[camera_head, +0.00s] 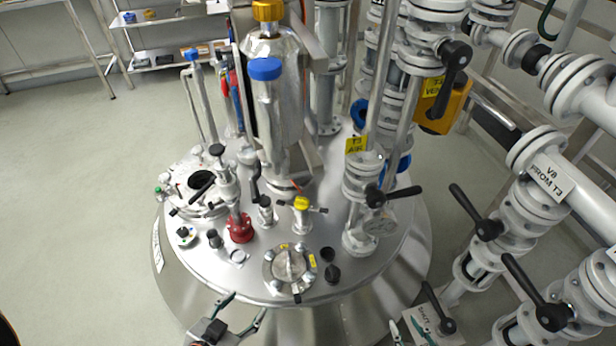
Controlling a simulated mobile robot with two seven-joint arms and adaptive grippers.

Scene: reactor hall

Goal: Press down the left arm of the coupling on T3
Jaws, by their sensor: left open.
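The T3 vessel lid (215,265) is a round steel top in the middle of the head view. The likely coupling is a small steel fitting with a yellow cap (302,203) on the lid. Its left arm (283,203) sticks out to the left and its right arm (321,210) to the right, both roughly level. My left gripper (240,309) is at the bottom edge, open and empty, in front of the lid and well short of the coupling. My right gripper (406,328) seems partly visible at the bottom edge, right of the vessel; its jaws are unclear.
A capped steel column (266,110) rises behind the coupling. A red-based fitting (240,228) stands to its left, a round bolted port (290,267) in front. A valve with a black handle (393,195) is to the right. White pipes crowd the right side; the left floor is clear.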

